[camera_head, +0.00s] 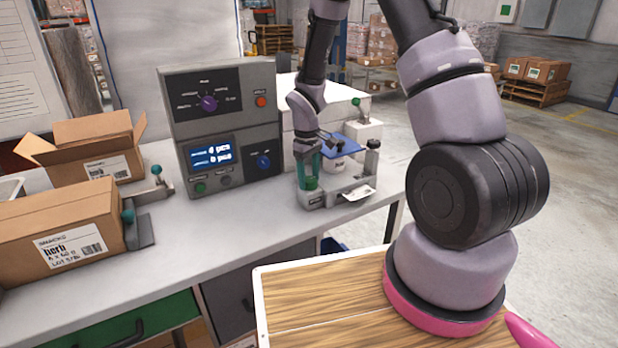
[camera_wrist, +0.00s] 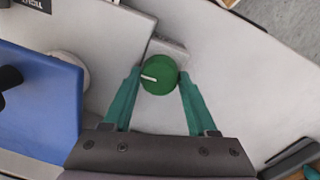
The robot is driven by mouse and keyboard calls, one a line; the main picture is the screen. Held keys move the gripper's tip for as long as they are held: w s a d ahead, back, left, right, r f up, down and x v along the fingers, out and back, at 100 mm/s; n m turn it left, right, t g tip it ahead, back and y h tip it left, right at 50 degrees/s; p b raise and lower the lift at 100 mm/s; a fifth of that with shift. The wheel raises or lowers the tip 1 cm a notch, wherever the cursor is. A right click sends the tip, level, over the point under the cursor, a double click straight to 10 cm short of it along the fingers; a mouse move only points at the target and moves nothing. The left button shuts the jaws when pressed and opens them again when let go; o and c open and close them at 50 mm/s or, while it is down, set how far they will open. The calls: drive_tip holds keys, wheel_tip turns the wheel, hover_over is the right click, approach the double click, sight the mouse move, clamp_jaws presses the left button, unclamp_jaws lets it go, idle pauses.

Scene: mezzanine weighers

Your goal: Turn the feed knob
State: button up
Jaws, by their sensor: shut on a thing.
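The feed knob is not named by a readable label. A round green knob (camera_wrist: 159,75) with a white pointer line sits on a small grey block (camera_wrist: 170,48) in the wrist view. My gripper (camera_wrist: 160,78) has its two teal fingers on either side of this knob, shut on it. The white line points left and slightly down. In the head view my gripper (camera_head: 308,183) reaches down to a small grey fixture (camera_head: 325,197) on the bench, right of the grey console (camera_head: 222,120). There the fingers mostly hide the knob.
A blue plate (camera_head: 342,144) is close beside my gripper. The console has a purple knob (camera_head: 209,103), a blue knob (camera_head: 263,162) and a red button (camera_head: 261,101). Cardboard boxes (camera_head: 70,230) stand at the left. The bench front (camera_head: 230,225) is clear.

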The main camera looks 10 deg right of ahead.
drive_tip(key=o, duration=1.4)
drive_tip(key=shift+c, duration=0.2)
drive_tip(key=shift+r, duration=0.1)
wheel_tip(320, 180, up, 11)
drive_tip(key=shift+s+a+f, duration=0.15)
drive_tip(key=shift+a+f, duration=0.05)
drive_tip(key=shift+a, duration=0.05)
drive_tip(key=shift+r, duration=0.1)
wheel_tip(320, 180, up, 10)
drive_tip(key=m+t, duration=0.2)
drive_tip(key=m, duration=0.1)
hover_over(308, 180)
drive_tip(key=s+d, duration=0.3)
drive_tip(key=s+d+r+m+t+y, duration=0.1)
drive_tip(key=s+r+m, duration=0.3)
drive_tip(key=s+r, duration=0.4)
drive_tip(key=s+d+r+m+t+y, duration=0.1)
drive_tip(key=s+d+r+m+t, duration=0.2)
drive_tip(key=s+r, duration=0.6)
drive_tip(key=shift+s+m+t, duration=0.4)
drive_tip(key=shift+s+m, duration=0.1)
drive_tip(key=shift+s, duration=0.1)
